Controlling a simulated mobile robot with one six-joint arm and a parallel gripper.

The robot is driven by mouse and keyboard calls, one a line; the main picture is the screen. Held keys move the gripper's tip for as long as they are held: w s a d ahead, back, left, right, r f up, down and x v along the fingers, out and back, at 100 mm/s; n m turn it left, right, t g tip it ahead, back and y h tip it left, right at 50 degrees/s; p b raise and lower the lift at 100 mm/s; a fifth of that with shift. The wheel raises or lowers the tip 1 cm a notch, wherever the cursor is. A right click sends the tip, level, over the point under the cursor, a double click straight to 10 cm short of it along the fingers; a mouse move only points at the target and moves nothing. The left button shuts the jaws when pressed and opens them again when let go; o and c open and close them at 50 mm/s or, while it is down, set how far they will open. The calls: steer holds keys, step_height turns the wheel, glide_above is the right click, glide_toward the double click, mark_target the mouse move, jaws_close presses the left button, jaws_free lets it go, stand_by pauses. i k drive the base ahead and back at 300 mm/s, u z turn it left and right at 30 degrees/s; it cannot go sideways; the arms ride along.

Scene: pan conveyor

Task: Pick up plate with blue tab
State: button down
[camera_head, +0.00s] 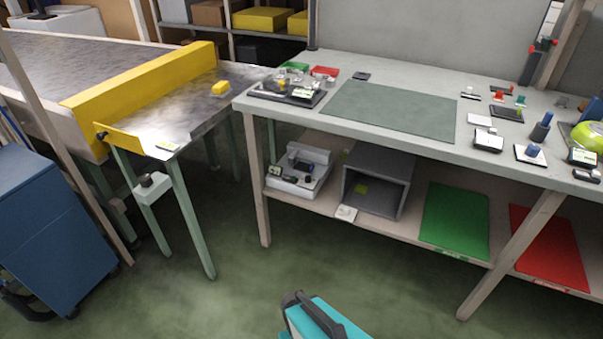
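A small dark and white plate with a blue upright piece (532,151) rests near the front edge of the workbench (400,140), on the right. The blue piece may be its tab; it is too small to be sure. Another dark blue upright piece (541,128) stands just behind it. Small plates with a red tab (498,97) and a green tab (520,101) lie further back. My gripper is not in view. A teal and black part at the bottom edge looks like part of my own body.
A conveyor (50,65) with a yellow guard (150,75) stands left. A grey mat (390,112) covers the bench middle. A lower shelf holds an open grey box (375,180), a green panel (455,220) and a red panel (550,248). A blue cabinet (50,220) stands front left. Floor is clear between.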

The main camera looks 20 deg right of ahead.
mark_target(303, 167)
steer(key=k, duration=0.65)
steer(key=u, duration=0.35)
steer(key=i, duration=0.55)
steer(key=u, duration=0.65)
steer(key=i, duration=0.8)
steer(key=u, duration=0.3)
